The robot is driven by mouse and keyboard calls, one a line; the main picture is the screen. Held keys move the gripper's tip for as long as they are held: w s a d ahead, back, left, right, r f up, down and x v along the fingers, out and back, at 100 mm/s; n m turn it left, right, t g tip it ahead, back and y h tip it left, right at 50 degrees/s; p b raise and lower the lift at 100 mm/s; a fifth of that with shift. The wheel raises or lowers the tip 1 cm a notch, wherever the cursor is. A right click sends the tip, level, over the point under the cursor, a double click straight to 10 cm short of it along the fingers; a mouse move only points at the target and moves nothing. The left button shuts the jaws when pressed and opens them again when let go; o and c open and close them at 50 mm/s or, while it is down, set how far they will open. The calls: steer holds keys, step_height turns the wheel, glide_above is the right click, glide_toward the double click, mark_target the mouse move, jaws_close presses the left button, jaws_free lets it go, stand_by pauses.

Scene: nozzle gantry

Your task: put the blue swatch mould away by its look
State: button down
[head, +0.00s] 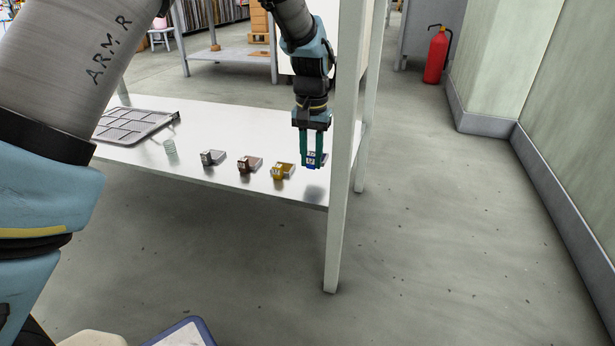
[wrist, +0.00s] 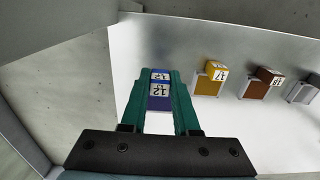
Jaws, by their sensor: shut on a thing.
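The blue swatch mould (wrist: 159,101) is between the green fingers of my gripper (wrist: 160,88), which is shut on it. It carries white labels with dark marks that look like "12". In the head view my gripper (head: 313,158) points down over the right end of the white shelf, and the blue mould (head: 314,160) shows between the fingertips. A dark shadow lies below it on the shelf, so it appears held a little above the surface. A yellow mould (head: 282,171), a brown mould (head: 249,164) and a grey mould (head: 213,157) stand in a row to its left.
A white post (head: 342,180) stands close right of my gripper. A red extinguisher (head: 436,56) stands far back. Floor at right is clear.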

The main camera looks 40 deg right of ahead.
mark_target(311, 168)
step_height(311, 168, down, 5)
steer(key=shift+r+b, duration=0.1)
steer(key=shift+b, duration=1.1)
steer(key=c, duration=0.7)
jaws_free()
steer(key=shift+o, duration=0.2)
step_height(311, 168, up, 8)
steer(key=p, duration=0.4)
steer(key=shift+f, duration=0.2)
